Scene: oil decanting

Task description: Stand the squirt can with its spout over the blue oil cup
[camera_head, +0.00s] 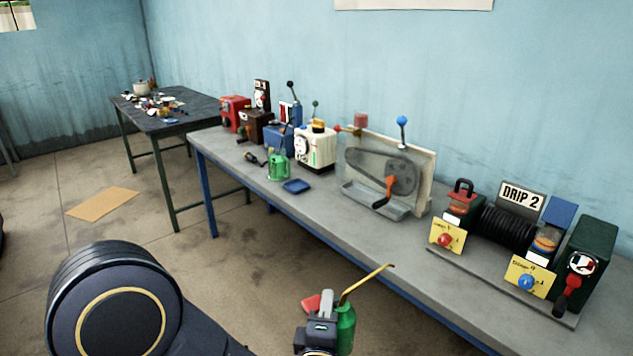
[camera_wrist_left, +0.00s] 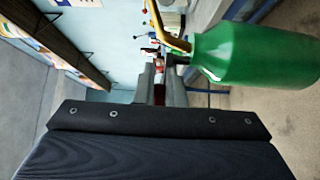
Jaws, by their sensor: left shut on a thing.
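The green squirt can (camera_head: 346,328) with its long brass spout is held in front of the bench at the bottom of the head view, roughly upright. Its spout tip points up and right. My left gripper (camera_head: 323,303) is shut on it at a red part beside its body. In the left wrist view the green can body (camera_wrist_left: 255,55) lies right of the fingers (camera_wrist_left: 160,85). The blue oil cup (camera_head: 546,240) is on the DRIP 2 machine at the right, with a blue flap above it and a blue-knobbed yellow plate below. The spout is well left of it. My right gripper is not in view.
A red-topped cup (camera_head: 461,203) stands left of the dark coil on the same machine. A belt-guard machine (camera_head: 385,175) with an orange handle is further left. A green can (camera_head: 278,168) and a blue tray (camera_head: 296,187) lie beyond. The bench front (camera_head: 400,242) is clear.

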